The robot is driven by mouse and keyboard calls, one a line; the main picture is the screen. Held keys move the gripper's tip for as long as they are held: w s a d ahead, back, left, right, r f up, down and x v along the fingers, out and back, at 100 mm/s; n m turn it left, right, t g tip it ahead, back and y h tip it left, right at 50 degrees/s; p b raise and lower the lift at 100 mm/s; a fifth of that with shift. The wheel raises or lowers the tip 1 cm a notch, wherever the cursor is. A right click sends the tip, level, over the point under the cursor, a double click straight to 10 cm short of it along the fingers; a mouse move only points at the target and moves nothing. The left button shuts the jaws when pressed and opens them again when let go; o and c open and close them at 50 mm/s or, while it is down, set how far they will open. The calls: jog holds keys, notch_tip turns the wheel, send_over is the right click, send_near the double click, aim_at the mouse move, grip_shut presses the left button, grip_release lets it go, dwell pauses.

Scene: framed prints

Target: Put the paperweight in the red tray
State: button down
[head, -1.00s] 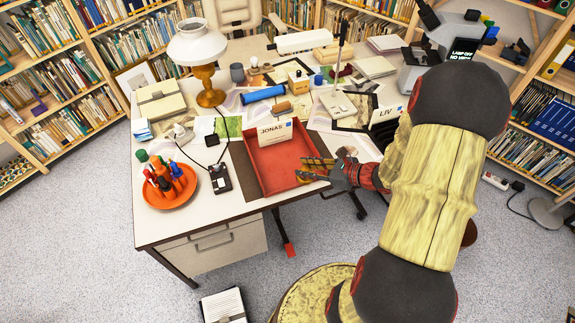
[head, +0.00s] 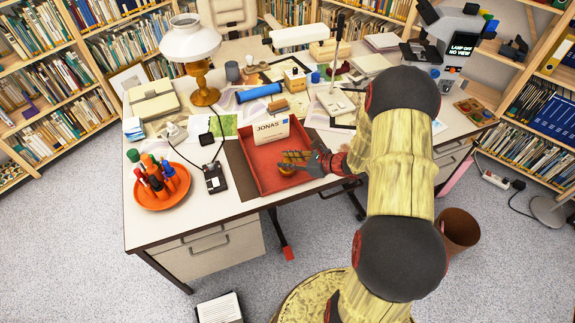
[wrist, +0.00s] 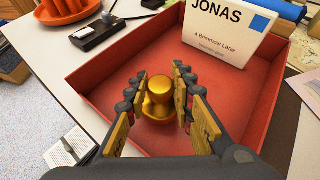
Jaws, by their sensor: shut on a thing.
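The paperweight is a small gold, knob-shaped piece (wrist: 160,98) between my fingers in the wrist view. It shows small and partly covered in the head view (head: 287,170). My gripper (head: 296,162) reaches in over the red tray (head: 266,183) from the right, and it is shut on the paperweight. In the wrist view my gripper (wrist: 160,95) has a finger on each side of it. The paperweight is inside the tray's outline, low over its floor; I cannot tell whether it touches the floor. The red tray's wall (wrist: 100,100) also shows in the wrist view.
A white card marked JONAS (head: 270,131) stands at the tray's back side. An orange dish of pens (head: 160,200) and a black device with a cable (head: 215,180) are left of the tray. A blue roll (head: 258,92) lies behind.

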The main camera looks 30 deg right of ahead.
jog(key=shift+f, duration=0.65)
jog(key=shift+f, duration=0.1)
jog(key=c, duration=1.5)
grip_release()
jog(key=shift+c, duration=0.2)
